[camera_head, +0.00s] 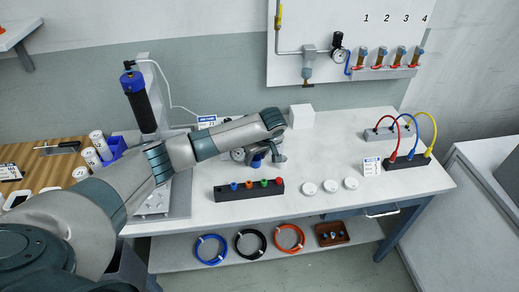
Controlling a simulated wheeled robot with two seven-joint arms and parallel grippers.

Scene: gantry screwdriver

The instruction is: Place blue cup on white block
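The white block (302,116) stands on the back part of the white table, just right of my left wrist. A blue cup (257,160) shows only partly on the table below my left arm, which hides much of it. My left gripper (277,157) is beside the cup's right side, its fingers low and near the tabletop. I cannot tell whether the fingers touch the cup or how far apart they are. My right gripper is not in view.
A dark holder with coloured knobs (249,190) lies in front of the cup. White round lids (330,186) sit to its right. A black screwdriver (140,103) on a gantry stands at left. Cabled socket blocks (405,162) are at right. The table's middle right is clear.

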